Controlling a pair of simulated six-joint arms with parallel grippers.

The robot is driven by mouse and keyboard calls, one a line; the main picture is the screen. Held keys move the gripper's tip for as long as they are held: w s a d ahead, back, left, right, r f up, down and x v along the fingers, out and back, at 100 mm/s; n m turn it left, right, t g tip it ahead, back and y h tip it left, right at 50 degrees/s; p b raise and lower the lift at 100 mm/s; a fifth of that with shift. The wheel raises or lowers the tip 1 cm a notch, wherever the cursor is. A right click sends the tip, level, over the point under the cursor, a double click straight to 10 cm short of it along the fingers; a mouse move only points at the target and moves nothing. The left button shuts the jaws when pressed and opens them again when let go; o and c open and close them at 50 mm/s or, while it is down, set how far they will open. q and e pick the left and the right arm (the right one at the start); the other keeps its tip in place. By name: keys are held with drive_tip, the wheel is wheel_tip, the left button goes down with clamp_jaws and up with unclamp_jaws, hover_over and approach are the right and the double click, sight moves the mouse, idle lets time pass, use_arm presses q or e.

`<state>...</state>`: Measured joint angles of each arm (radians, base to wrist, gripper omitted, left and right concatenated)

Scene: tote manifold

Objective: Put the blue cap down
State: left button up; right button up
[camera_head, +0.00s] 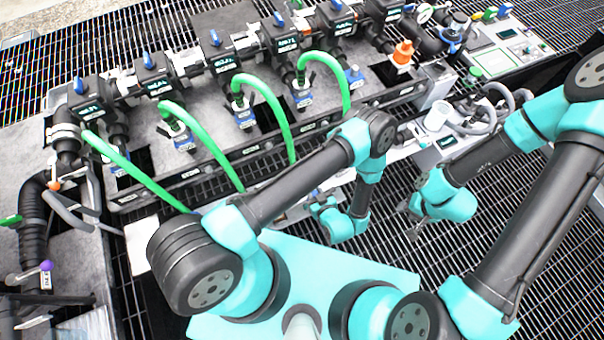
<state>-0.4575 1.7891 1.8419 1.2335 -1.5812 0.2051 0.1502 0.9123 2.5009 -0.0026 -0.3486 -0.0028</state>
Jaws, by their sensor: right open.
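A small blue cap-like piece (354,76) sits at the manifold front, right of the rightmost green hose. I cannot tell whether it is the task's blue cap. Other small blue pieces, such as one (245,118) at a hose end, show along the manifold. My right gripper (412,218) points down-left over the dark grating, open, with nothing visible between its fingers. It is well apart from the manifold. My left gripper (314,203) is near the manifold's front edge, small and partly hidden by its wrist; its jaws and any held thing are unclear.
The manifold (222,62) carries several blue-handled valves and green hoses (275,105). An orange fitting (402,53) stands at its right. A white cup-like piece (437,115) and grey hoses are nearer my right arm. Open grating lies right of my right gripper.

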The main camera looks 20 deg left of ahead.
use_arm(q)
drive_tip(key=w+a, duration=0.3)
drive_tip(key=w, duration=0.1)
drive_tip(key=shift+a, duration=0.3)
drive_tip(key=w+a, duration=0.2)
drive_tip(key=shift+w+a, duration=0.25)
drive_tip(key=shift+w, duration=0.1)
drive_tip(key=shift+w+a+f, duration=0.1)
drive_tip(key=shift+a+f, duration=0.05)
drive_tip(key=shift+a, duration=0.05)
drive_tip(key=shift+d+f, duration=0.1)
drive_tip(key=shift+f, duration=0.05)
drive_tip(key=shift+f, duration=0.1)
drive_tip(key=o, duration=1)
